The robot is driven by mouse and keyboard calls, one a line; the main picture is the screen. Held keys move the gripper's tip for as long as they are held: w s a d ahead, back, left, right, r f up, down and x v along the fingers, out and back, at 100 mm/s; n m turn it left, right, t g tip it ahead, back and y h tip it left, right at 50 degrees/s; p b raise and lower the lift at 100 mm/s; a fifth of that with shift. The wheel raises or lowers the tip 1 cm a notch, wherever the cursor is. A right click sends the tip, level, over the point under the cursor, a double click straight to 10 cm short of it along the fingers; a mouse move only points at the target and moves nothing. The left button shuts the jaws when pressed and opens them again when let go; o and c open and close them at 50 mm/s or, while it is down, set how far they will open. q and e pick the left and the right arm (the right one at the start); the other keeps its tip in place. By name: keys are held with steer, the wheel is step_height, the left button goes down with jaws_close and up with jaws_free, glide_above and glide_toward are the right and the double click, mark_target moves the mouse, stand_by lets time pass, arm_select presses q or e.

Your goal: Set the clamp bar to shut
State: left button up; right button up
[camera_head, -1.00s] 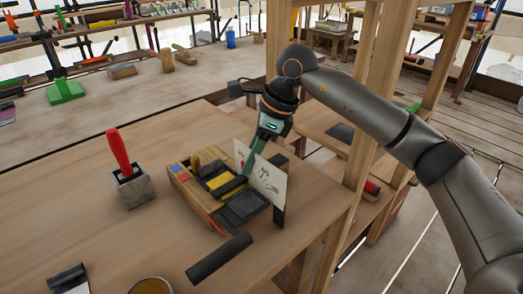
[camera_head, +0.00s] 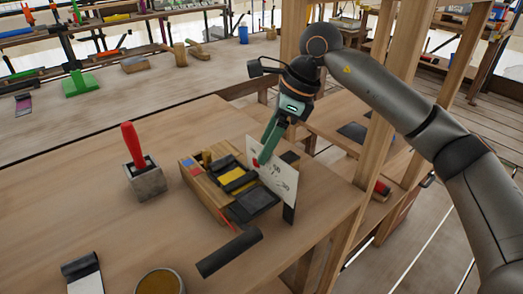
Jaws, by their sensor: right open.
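A low wooden box (camera_head: 206,196) sits on the workbench, with black bars and a yellow patch (camera_head: 233,174) on its top. A black bar (camera_head: 240,184) crosses the yellow patch and looks like the clamp bar; I cannot tell whether it is fully down. A white card (camera_head: 273,178) with dark marks stands upright along the box's right side. My right gripper (camera_head: 262,159) comes down from above, its green fingers in front of the card's upper left. It is open, with nothing seen held. A gap to the bar cannot be judged. My left gripper is out of view.
A red-handled tool (camera_head: 132,146) stands in a grey block (camera_head: 146,181) left of the box. A black cylinder (camera_head: 229,252) lies in front. A round tin (camera_head: 160,282) is at the near edge. Wooden posts (camera_head: 364,110) rise close behind my right arm.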

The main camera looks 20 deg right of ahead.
steer(key=p+v, duration=0.1)
steer(key=v, duration=0.8)
steer(key=shift+s, duration=0.1)
